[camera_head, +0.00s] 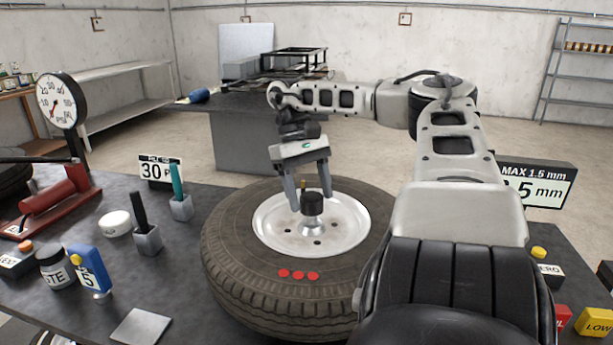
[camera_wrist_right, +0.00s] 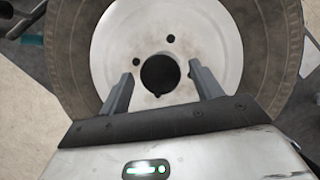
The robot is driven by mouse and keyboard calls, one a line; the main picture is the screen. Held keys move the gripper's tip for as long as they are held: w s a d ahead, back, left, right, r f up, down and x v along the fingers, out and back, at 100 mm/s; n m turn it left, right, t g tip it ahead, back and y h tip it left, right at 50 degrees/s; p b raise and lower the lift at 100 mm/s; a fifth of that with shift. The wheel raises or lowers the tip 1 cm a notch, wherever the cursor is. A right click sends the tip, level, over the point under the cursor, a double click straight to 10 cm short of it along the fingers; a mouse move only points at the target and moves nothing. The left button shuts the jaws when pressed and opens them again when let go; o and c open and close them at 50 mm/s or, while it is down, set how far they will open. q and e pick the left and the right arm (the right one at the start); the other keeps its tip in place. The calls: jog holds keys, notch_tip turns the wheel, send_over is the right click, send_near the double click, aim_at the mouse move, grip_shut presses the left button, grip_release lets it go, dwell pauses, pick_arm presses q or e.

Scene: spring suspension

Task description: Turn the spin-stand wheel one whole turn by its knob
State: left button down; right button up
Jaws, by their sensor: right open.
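The wheel, a black tyre (camera_head: 240,265) on a pale metal rim (camera_head: 350,228), lies flat on the dark bench. A black cylindrical knob or hub cap (camera_head: 312,204) stands at its centre; in the right wrist view it is a dark disc (camera_wrist_right: 160,73). A small brass-coloured piece (camera_head: 303,184) shows behind it. My right gripper (camera_head: 311,200) is open and points down, its fingers on either side of the black cylinder. I cannot tell whether they touch it. Three red dots (camera_head: 299,275) mark the tyre's near side. My left gripper is out of view.
A "30" sign (camera_head: 161,170), tool holders (camera_head: 147,240), a blue gauge (camera_head: 91,270) and a grey plate (camera_head: 141,326) are left of the wheel. A "MAX 1.5 mm" display (camera_head: 540,185) and coloured buttons (camera_head: 594,322) are right. My right arm covers the tyre's right side.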

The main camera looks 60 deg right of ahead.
pick_arm(q)
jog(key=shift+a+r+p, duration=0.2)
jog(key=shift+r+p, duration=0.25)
jog(key=shift+p, duration=0.7)
pick_arm(e)
jog(key=v, duration=1.1)
jog(key=shift+w+r, duration=0.2)
jog(key=shift+r, duration=0.15)
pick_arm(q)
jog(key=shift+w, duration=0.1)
pick_arm(e)
jog(key=shift+d, duration=0.1)
